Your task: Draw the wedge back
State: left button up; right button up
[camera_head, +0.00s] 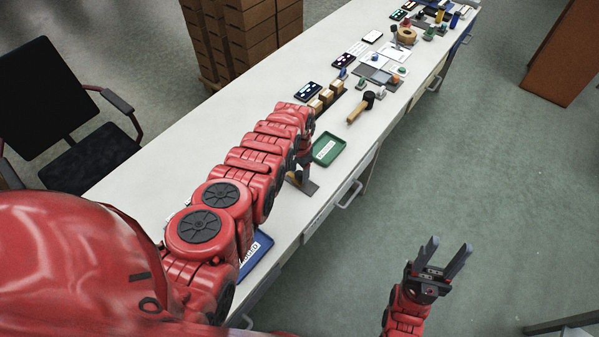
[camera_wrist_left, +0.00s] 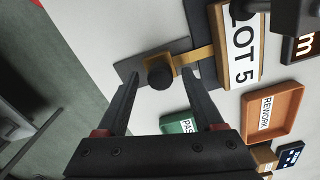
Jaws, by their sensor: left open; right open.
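In the left wrist view a tan, brass-like wedge piece (camera_wrist_left: 190,57) lies over a dark grey plate (camera_wrist_left: 128,67), with a dark round knob (camera_wrist_left: 160,76) at its near end. Its other end reaches the block labelled LOT 5 (camera_wrist_left: 241,40). My left gripper (camera_wrist_left: 161,88) is open, its fingertips on either side of the knob in the picture; I cannot tell whether they touch it. In the head view my left gripper (camera_head: 304,168) is over the table's front edge, and the arm hides most of this spot. My right gripper (camera_head: 447,256) is open and empty above the floor.
A green tray (camera_head: 327,149) stands right of my left gripper. An orange REWORK tray (camera_wrist_left: 287,98) shows in the wrist view. A blue tray (camera_head: 257,246) is partly hidden by my arm. A mallet (camera_head: 358,110) and several small items lie farther along the white table (camera_head: 150,163).

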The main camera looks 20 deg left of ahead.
pick_arm(q)
grip_shut()
dwell(0.4)
dwell(1.1)
